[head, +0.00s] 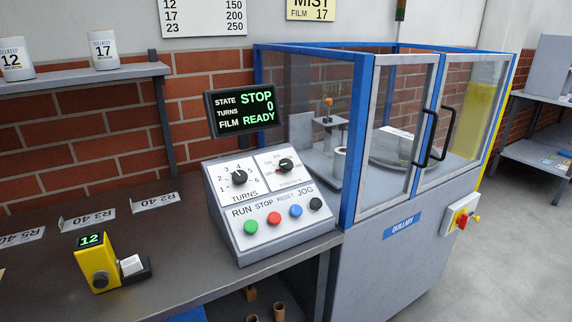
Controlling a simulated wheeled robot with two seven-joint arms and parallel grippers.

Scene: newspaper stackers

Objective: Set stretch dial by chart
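The sloped grey control console (229,222) stands on the bench. Its left dial (239,177) is labelled TURNS, with numbers around it. Its right dial (286,165) is a black knob on a white plate; its label and scale are too small to read surely, and I cannot tell its setting. The wall chart (203,16) is cut off at the top; its visible rows pair 12 with 150, 17 with 200 and 23 with 250. A yellow sign (310,9) reads FILM 17. The display (243,110) reads STATE STOP, TURNS 0, FILM READY. Neither gripper is in view.
Below the dials are green (250,227), red, blue and black buttons. A yellow gauge (97,263) showing 12 stands on the bench (185,272) among label holders. Film rolls (103,50) stand on the shelf. The glazed machine cabinet (400,235) is right of the console, doors shut.

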